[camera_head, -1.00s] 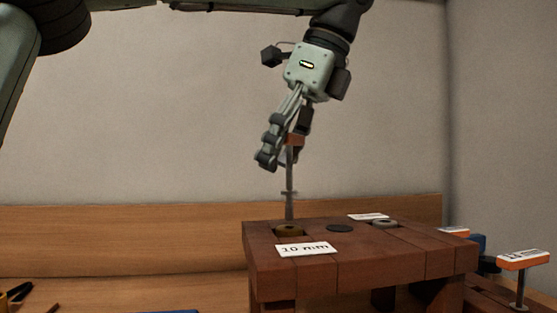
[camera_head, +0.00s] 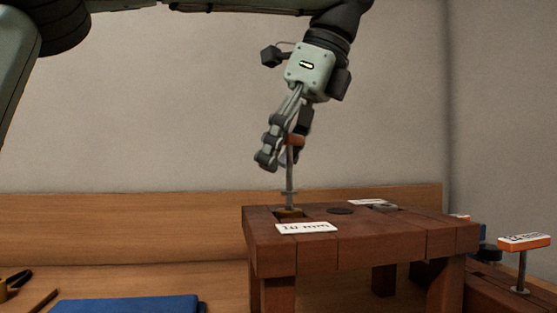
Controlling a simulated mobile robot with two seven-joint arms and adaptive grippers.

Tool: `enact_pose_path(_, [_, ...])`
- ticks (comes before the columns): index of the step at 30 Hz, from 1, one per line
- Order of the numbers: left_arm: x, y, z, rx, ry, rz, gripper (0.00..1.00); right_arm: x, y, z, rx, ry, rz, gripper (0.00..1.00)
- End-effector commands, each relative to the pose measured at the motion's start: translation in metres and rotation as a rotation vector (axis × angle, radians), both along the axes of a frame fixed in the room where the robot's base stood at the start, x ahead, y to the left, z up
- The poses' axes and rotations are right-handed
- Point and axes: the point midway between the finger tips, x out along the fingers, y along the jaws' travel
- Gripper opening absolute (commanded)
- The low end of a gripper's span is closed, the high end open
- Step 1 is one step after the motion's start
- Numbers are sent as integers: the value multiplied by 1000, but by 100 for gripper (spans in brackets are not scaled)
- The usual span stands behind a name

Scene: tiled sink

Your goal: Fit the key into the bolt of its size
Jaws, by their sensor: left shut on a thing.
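My left gripper (camera_head: 284,150) is in the upper middle of the head view, fingers pointing down. It is shut on the orange handle of a T-shaped key (camera_head: 290,177), whose grey shaft hangs roughly upright. A white label (camera_head: 306,228) in front of this bolt reads 10 mm. A grey bolt (camera_head: 384,208) sits at the right of the top, behind which lies another label (camera_head: 367,202). My right gripper is not in view.
A dark disc (camera_head: 340,211) lies between the bolts. Another orange-handled key (camera_head: 523,243) stands on a lower wooden rack at the right. A blue flat object (camera_head: 130,304) and dark-handled tools (camera_head: 15,283) lie at lower left. A wooden board and wall stand behind.

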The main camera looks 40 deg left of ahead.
Motion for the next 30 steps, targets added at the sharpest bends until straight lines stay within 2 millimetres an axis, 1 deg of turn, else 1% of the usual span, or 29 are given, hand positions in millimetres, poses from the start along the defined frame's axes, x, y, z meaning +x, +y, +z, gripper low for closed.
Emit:
enact_pose_path(6, [0, 0, -7, 0, 0, 0, 36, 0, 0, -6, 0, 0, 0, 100])
enact_pose_path(7, [0, 0, -5, 0, 0, 0, 68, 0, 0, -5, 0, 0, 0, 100])
enact_pose_path(13, [0, 0, -5, 0, 0, 0, 93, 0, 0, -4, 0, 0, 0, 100])
enact_pose_path(14, [0, 0, -5, 0, 0, 0, 95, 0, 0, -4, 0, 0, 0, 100])
enact_pose_path(23, [0, 0, -5, 0, 0, 0, 95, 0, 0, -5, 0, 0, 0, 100])
enact_pose_path(26, [1, -2, 0, 2, -1, 1, 95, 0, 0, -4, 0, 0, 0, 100])
enact_pose_path(28, [2, -5, 7, 5, -4, 2, 95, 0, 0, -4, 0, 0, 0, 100])
enact_pose_path(30, [6, -17, 6, 3, 0, -1, 95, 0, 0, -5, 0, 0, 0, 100])
